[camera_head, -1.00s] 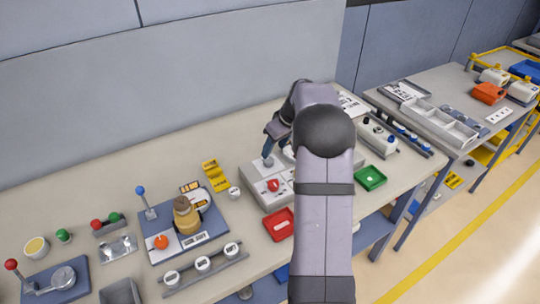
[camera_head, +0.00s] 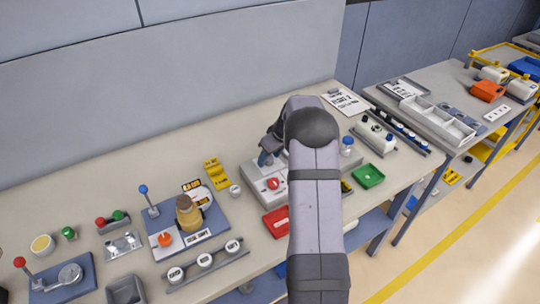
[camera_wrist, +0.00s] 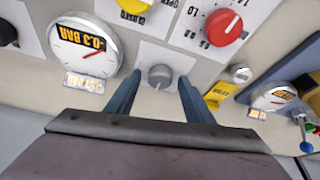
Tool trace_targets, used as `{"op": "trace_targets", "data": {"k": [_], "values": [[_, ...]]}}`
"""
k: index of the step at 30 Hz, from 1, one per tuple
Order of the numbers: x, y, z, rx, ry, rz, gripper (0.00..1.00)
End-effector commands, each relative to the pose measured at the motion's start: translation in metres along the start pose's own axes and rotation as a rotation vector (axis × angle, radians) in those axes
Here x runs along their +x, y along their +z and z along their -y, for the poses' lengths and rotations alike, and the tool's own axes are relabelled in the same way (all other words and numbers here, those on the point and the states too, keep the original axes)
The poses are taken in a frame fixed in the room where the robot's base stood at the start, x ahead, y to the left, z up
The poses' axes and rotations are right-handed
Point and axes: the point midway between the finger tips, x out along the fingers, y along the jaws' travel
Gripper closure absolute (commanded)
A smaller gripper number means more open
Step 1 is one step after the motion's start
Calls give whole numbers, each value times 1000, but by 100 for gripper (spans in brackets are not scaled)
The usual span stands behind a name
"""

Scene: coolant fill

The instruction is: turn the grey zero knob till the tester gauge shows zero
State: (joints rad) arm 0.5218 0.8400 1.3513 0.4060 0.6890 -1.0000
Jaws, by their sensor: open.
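The grey zero knob (camera_wrist: 160,76) sits on a light panel in the wrist view. My gripper (camera_wrist: 158,80) is open, with one finger on each side of the knob; I cannot tell whether either finger touches it. The round white tester gauge (camera_wrist: 85,45) is to the left of the knob, with a red needle and a label reading -0.3 BAR. In the head view my gripper (camera_head: 266,156) is low over the grey tester box (camera_head: 254,180), and the grey knob cannot be made out there.
A red knob (camera_wrist: 222,28) with a printed scale and a partly cut-off yellow knob (camera_wrist: 136,8) are close to the grey knob. A yellow stand (camera_wrist: 220,94) is to the right. In the head view a red tray (camera_head: 277,222) lies in front of the tester.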

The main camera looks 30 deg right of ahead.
Motion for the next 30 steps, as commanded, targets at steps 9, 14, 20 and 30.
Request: {"op": "trace_targets", "data": {"k": [9, 14, 20, 30], "values": [[0, 0, 0, 0, 0, 0, 93], [0, 0, 0, 8, 3, 0, 93], [0, 0, 1, 59, 23, 0, 93], [-1, -1, 3, 277, 115, 0, 93]]}}
